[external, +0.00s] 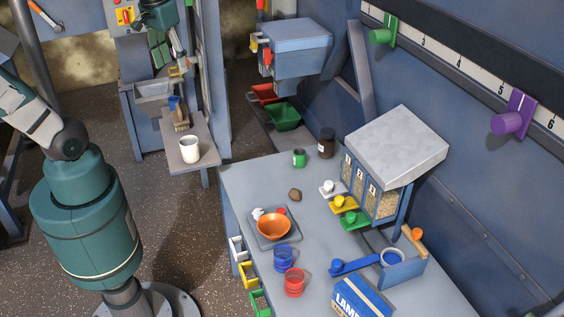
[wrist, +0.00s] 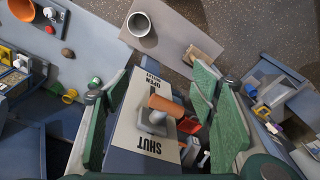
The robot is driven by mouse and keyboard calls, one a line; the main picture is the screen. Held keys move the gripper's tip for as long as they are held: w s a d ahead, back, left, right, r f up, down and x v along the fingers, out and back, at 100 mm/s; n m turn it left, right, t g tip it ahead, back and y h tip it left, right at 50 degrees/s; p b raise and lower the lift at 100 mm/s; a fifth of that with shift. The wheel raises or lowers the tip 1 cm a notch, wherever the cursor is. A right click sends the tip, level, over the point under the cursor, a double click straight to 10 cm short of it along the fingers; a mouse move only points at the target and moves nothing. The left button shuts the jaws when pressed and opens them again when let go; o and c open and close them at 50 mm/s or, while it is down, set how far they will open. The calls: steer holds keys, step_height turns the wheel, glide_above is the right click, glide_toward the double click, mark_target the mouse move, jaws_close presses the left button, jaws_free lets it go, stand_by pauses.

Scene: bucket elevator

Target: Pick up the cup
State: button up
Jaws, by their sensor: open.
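A white cup (external: 189,150) stands upright on a small grey shelf (external: 201,156) left of the workbench. In the wrist view the cup (wrist: 139,25) is near the top, left of centre, seen from above with its dark opening showing. My gripper (external: 160,52) is at the upper left in the external view, above and behind the cup and apart from it. In the wrist view its green finger pads are spread wide, with my gripper (wrist: 160,95) open and empty. A panel marked SHUT and OPEN (wrist: 135,125) with an orange-handled lever shows beyond the fingers.
A brush (external: 180,117) stands on the shelf behind the cup. The shelf's front part is clear around the cup.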

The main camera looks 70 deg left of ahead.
steer(key=w+d+r+t+h+p, duration=0.1)
steer(key=w+d+t, duration=0.1)
steer(key=d, duration=0.6)
steer(key=w+d+r+t+h, duration=0.1)
steer(key=w+d+t, duration=0.1)
steer(key=d, duration=0.6)
steer(key=m+g+y, duration=0.1)
steer(key=m+g, duration=0.4)
steer(key=m, duration=0.1)
glide_above(190, 150)
steer(key=w+a, duration=0.1)
steer(key=a, duration=0.1)
step_height(190, 150, down, 22)
steer(key=shift+s+a+f, duration=0.4)
steer(key=shift+a+f, duration=0.05)
steer(key=shift+f, duration=0.05)
steer(key=shift+f, duration=1.3)
steer(key=shift+f, duration=0.1)
steer(key=shift+a+f+b, duration=0.1)
steer(key=shift+f+b, duration=0.7)
steer(key=shift+f, duration=1.7)
